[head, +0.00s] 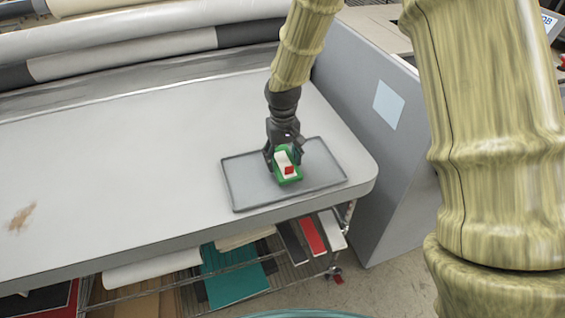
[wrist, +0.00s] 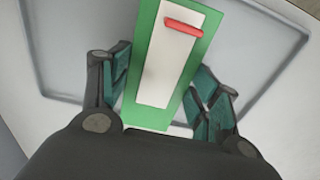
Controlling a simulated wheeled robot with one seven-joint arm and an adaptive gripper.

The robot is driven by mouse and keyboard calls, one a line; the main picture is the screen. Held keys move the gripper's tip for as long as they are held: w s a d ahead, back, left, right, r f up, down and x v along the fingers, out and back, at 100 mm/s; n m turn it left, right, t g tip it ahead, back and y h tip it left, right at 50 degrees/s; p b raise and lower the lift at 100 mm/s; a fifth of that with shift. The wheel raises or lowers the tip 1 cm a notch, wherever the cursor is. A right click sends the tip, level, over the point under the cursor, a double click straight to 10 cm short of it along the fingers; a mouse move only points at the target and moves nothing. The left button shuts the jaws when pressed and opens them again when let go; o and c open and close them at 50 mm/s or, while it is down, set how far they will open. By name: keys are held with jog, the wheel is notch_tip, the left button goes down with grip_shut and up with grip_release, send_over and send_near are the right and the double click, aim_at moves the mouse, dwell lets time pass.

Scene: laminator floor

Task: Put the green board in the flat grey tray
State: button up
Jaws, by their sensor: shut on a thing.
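The green board (head: 287,178) is a small flat piece with a white panel and a red part on top. In the wrist view the green board (wrist: 147,112) lies between the two fingers of my gripper. My gripper (head: 284,157) is shut on the board and points down over the flat grey tray (head: 242,192). In the wrist view my gripper (wrist: 160,95) has a finger on each side of the board, and the grey tray (wrist: 80,60) spreads beneath. I cannot tell whether the board touches the tray floor.
The tray lies on the grey table (head: 120,160) near its right front corner. Large rolls (head: 130,50) lie along the back. A grey cabinet side (head: 385,150) with a pale square stands at the right. A shelf below holds coloured sheets (head: 235,280).

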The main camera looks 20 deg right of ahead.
jog(key=shift+f+p, duration=0.5)
jog(key=shift+f, duration=0.85)
jog(key=shift+f, duration=0.15)
jog(key=o, duration=1)
jog(key=shift+r+b, duration=1.75)
jog(key=shift+r, duration=4.4)
